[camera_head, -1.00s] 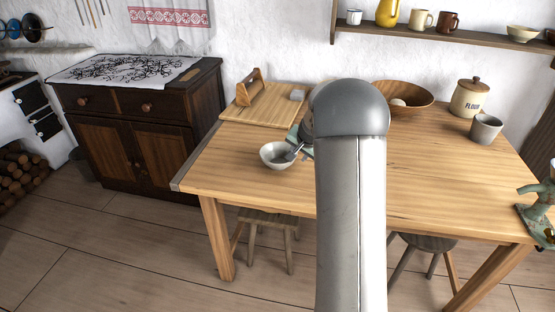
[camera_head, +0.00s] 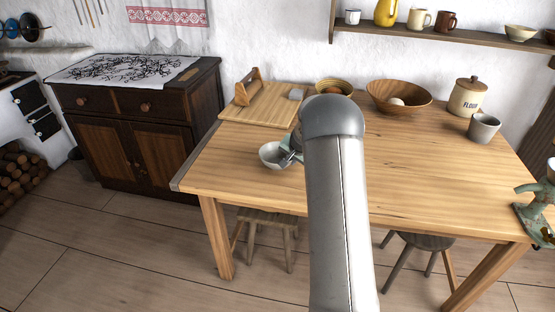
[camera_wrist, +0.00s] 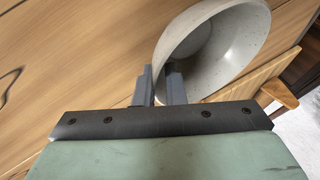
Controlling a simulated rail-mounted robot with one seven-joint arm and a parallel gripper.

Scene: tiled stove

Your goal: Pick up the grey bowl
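The grey bowl (camera_head: 270,153) is at the left front of the wooden table, its right side hidden by my gripper (camera_head: 290,151). In the wrist view the speckled bowl (camera_wrist: 232,48) fills the upper right, with its open side and inner wall showing. My gripper (camera_wrist: 160,86) has one finger outside the bowl's wall and one inside. The gap between the fingers is narrow, with the bowl's rim in it, and they look closed on the rim. The head view does not clearly show whether the bowl touches the table.
A wooden board with a handled tool (camera_head: 250,86) lies behind the bowl. A yellowish bowl (camera_head: 333,85), a wooden bowl (camera_head: 400,98), a flour jar (camera_head: 468,97) and a grey cup (camera_head: 483,129) stand farther right. The table's front middle is clear.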

